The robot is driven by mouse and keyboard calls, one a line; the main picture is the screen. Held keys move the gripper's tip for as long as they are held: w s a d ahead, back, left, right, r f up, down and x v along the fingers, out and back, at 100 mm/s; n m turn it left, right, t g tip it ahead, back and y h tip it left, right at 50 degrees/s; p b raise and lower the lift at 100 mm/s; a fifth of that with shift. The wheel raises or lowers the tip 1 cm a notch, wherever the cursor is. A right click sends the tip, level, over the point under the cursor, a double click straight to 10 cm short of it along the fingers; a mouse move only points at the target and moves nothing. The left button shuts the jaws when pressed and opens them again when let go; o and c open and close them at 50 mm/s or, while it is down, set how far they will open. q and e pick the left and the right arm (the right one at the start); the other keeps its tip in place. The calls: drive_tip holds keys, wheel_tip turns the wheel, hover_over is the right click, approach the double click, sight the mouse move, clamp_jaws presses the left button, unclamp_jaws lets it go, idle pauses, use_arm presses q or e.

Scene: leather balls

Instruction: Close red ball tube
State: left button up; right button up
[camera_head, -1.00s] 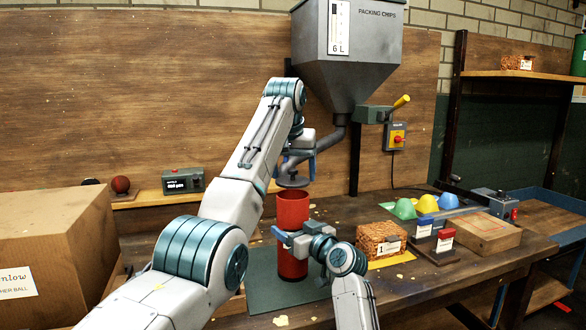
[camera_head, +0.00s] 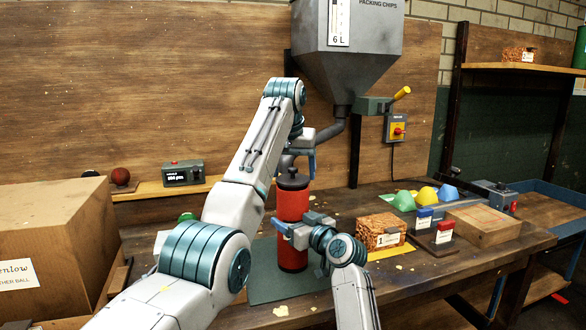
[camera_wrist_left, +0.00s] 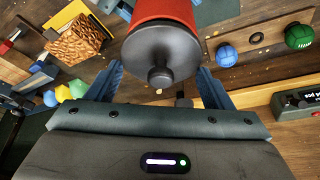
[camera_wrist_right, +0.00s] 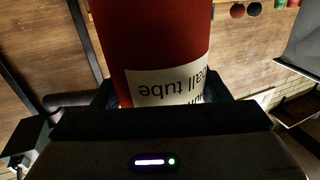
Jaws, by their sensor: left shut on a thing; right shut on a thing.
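The red ball tube (camera_head: 292,258) stands upright on a dark green mat (camera_head: 258,290). A dark grey lid with a knob (camera_head: 292,179) sits at its top and covers the mouth; I cannot tell if it is fully seated. My left gripper (camera_wrist_left: 158,75) is shut on the lid, with its fingers at either side, and the knob faces the left wrist camera. My right gripper (camera_head: 292,232) is shut on the tube's middle. The right wrist view shows the tube's white label (camera_wrist_right: 170,86) close to the fingers.
A grey hopper (camera_head: 350,60) hangs above and behind the tube. A large cardboard box (camera_head: 50,235) is at the left.

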use_arm(q)
drive_tip(key=shift+f, duration=0.65)
drive_tip(key=o, duration=1)
drive_tip(key=shift+o, duration=0.2)
drive_tip(key=shift+r, duration=0.1)
use_arm(e)
drive_tip(key=o, duration=1.4)
use_arm(q)
drive_tip(key=v, duration=1.1)
drive_tip(key=shift+s+r, duration=0.2)
drive_tip(key=shift+r, duration=0.15)
use_arm(e)
drive_tip(key=shift+o, duration=0.2)
